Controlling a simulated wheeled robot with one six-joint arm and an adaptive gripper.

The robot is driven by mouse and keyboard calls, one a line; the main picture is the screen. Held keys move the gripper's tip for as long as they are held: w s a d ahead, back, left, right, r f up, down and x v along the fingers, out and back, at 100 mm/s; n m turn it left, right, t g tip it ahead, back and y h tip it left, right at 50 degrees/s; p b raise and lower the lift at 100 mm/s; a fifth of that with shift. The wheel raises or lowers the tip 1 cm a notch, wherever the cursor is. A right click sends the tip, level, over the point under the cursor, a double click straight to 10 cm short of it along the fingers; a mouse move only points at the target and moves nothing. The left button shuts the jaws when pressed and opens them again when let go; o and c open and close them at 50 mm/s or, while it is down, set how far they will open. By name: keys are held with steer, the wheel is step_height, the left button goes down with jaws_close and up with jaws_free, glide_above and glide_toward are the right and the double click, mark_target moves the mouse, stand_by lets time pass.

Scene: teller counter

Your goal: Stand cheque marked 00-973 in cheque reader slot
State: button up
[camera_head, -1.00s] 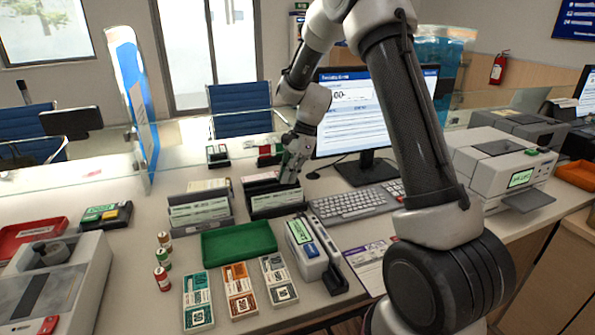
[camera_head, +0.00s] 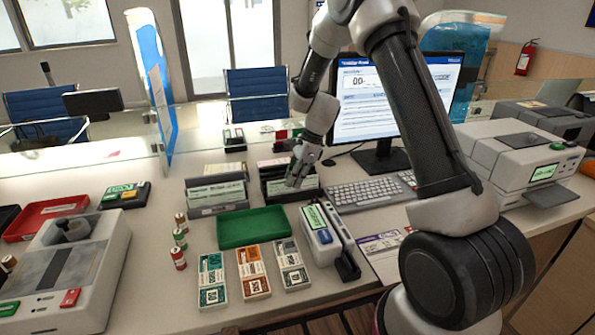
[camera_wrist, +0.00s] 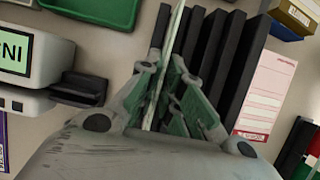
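My gripper (camera_head: 299,176) is at the right-hand black cheque rack (camera_head: 280,198), low over a pale green cheque that stands in it. In the wrist view my gripper (camera_wrist: 170,82) has its fingers apart on either side of a thin cheque (camera_wrist: 176,32), seen edge-on, with a gap beside it. The number on that cheque cannot be read. The cheque reader (camera_head: 318,236), a white device with a green display and a dark slot along its right side, stands in front of the rack. It also shows at the left of the wrist view (camera_wrist: 45,60).
A second cheque rack (camera_head: 203,212) stands to the left. A green tray (camera_head: 253,228) and several banknote bundles (camera_head: 250,270) lie in front. The keyboard (camera_head: 362,194) and monitor (camera_head: 398,105) are to the right. Coin rolls (camera_head: 178,258) stand left of the tray.

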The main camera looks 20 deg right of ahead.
steer(key=shift+f, duration=0.1)
jaws_close()
step_height(320, 180, up, 12)
steer(key=shift+f, duration=0.25)
stand_by(1.7)
steer(key=shift+s, duration=0.1)
stand_by(0.4)
